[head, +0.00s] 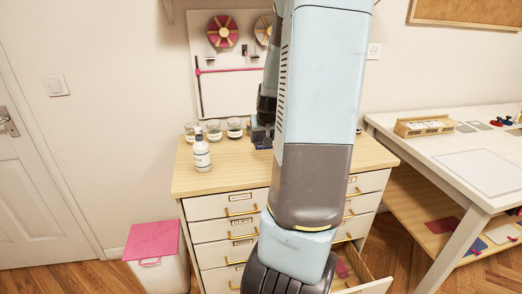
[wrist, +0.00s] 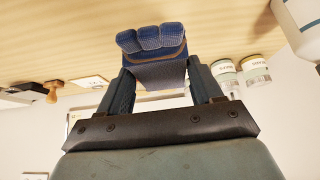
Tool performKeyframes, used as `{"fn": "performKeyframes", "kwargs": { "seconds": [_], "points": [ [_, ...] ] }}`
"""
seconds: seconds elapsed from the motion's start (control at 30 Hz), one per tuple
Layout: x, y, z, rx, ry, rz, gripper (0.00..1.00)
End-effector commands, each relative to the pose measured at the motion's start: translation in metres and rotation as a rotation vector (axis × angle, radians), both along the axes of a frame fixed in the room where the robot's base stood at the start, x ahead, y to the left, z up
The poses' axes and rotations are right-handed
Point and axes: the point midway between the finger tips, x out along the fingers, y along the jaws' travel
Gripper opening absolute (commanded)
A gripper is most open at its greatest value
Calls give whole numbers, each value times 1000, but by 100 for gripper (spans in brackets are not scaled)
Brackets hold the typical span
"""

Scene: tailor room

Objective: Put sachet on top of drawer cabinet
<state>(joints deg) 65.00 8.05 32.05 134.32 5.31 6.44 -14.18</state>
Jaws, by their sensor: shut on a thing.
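The drawer cabinet (head: 225,176) has a light wooden top and white drawers with brass handles. My gripper (head: 263,128) is over the back part of its top, partly hidden behind my arm. In the wrist view, my gripper (wrist: 163,88) is shut on a dark blue, padded thing with a grey face, which I take to be the sachet (wrist: 152,38). The wooden top fills the upper part of that view behind it. I cannot tell whether the sachet touches the top.
A white bottle (head: 201,153) and several lidded jars (head: 214,130) stand on the cabinet top, left of my gripper. A lower right drawer (head: 372,287) is open. A white table (head: 480,150) stands at right, and a pink-lidded bin (head: 152,240) at left.

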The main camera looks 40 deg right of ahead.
Motion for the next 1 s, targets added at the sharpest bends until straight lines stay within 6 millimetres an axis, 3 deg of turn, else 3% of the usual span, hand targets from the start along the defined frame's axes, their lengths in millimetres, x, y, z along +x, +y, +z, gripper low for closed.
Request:
{"fn": "performKeyframes", "kwargs": {
  "seconds": [0.23, 0.8, 1.0],
  "points": [
    [16, -6, -8, -1, 1, 2, 24],
    [52, -24, -57, 1, 2, -6, 24],
    [56, -28, -63, 1, 1, -9, 24]
  ]
}}
